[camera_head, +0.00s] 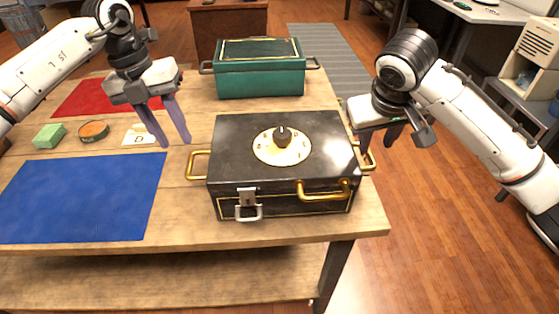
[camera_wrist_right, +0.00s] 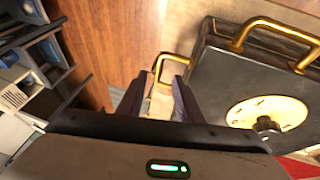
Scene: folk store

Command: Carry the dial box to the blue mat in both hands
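The dial box (camera_head: 235,165) is black with gold trim, a cream dial on its lid, and a gold handle at each side. It stands on the wooden table, right of the blue mat (camera_head: 80,198), which is bare. My left gripper (camera_head: 176,143) is open and empty, up and left of the box's left handle (camera_head: 197,165). My right gripper (camera_head: 378,143) is at the box's right handle (camera_head: 365,156). In the right wrist view its fingers (camera_wrist_right: 161,84) are apart, with part of that handle (camera_wrist_right: 172,57) at their tips. I cannot tell whether they touch it.
A green box (camera_head: 260,78) with side handles stands behind the dial box. A red mat (camera_head: 95,97), a green block (camera_head: 49,136), a round tin (camera_head: 94,131) and a lettered card (camera_head: 139,136) lie at the left. The table's right edge is close to the dial box.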

